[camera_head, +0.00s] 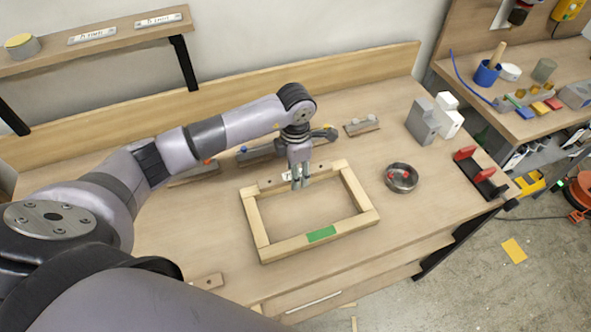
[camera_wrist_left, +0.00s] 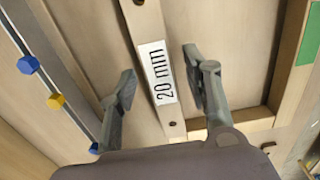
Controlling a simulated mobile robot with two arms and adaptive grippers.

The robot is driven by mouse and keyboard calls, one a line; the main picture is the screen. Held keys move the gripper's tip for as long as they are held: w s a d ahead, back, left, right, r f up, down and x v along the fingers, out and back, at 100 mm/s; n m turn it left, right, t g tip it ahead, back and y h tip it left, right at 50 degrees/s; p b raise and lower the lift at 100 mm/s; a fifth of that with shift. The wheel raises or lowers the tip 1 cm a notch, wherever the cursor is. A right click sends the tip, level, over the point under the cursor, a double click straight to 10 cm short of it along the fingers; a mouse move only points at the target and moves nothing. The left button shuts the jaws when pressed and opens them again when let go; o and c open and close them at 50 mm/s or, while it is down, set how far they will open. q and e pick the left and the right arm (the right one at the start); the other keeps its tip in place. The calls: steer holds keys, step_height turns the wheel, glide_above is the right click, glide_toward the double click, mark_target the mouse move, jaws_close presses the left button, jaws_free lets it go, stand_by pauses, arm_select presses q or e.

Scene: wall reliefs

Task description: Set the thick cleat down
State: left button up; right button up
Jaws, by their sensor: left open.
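A wooden cleat with screw holes and a white "20 mm" label (camera_wrist_left: 157,72) lies along the far rail of a rectangular wooden frame (camera_head: 252,217). In the head view the cleat (camera_head: 266,183) is partly hidden by my gripper. My left gripper (camera_head: 300,183) points down over it. In the left wrist view its fingers (camera_wrist_left: 158,75) are spread, one on each side of the cleat, with gaps between. I cannot tell whether the cleat rests fully on the rail or the bench. My right gripper is not in view.
A green mark (camera_head: 321,234) is on the frame's front rail. A round metal dish (camera_head: 401,178) stands right of the frame. Grey and white blocks (camera_head: 424,121) and a black-red holder (camera_head: 481,175) are farther right. Another holed strip (camera_head: 208,281) lies at the front left.

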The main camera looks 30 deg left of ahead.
arm_select(q)
steer(key=shift+r, duration=0.15)
step_height(320, 180, up, 12)
steer(key=b, duration=0.3)
stand_by(0.4)
